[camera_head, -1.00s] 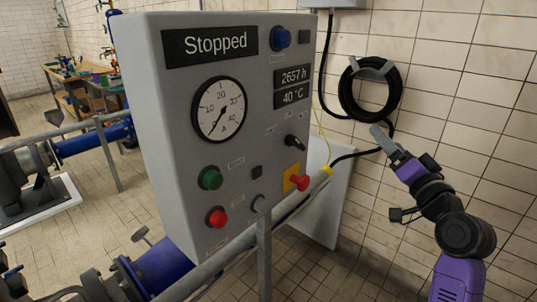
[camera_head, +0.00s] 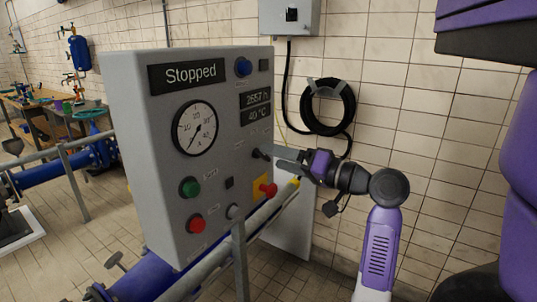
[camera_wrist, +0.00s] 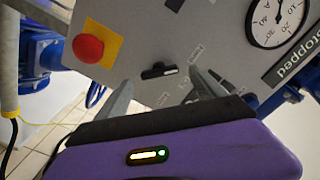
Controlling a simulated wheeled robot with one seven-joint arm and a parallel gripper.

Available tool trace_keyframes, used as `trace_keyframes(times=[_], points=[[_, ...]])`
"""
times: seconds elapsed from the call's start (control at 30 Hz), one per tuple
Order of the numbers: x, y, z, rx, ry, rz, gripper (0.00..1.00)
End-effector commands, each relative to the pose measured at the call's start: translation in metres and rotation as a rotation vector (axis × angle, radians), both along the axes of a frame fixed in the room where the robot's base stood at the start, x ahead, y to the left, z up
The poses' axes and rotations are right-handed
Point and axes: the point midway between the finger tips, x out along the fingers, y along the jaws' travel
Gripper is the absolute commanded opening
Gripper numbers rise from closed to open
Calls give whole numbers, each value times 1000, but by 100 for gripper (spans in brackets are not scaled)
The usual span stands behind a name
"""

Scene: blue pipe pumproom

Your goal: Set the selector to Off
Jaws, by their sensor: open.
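The selector (camera_head: 261,154) is a small black knob with a light mark on the right side of the grey control panel (camera_head: 165,235). It also shows in the wrist view (camera_wrist: 158,71), between and beyond my two fingertips. Small labels sit around it, too blurred to read. My gripper (camera_head: 275,153) is open and empty, with its fingers pointing at the panel, just right of the selector in the head view. In the wrist view the fingers (camera_wrist: 160,82) are spread on either side of the knob. I cannot tell whether they touch it. The display (camera_head: 190,73) reads "Stopped".
A red emergency button (camera_head: 268,190) on a yellow plate sits below the selector. A coiled black hose (camera_head: 328,106) hangs on the tiled wall behind.

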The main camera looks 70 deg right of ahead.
Motion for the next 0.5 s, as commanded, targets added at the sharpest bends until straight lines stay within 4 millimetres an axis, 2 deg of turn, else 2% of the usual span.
trace_keyframes(times=[0.03, 0.2, 0.5], points=[[8, -1, 2, 0, -1, 4, 80], [24, -5, 1, -1, 0, 1, 80], [29, -7, 0, -2, 0, -1, 80]])
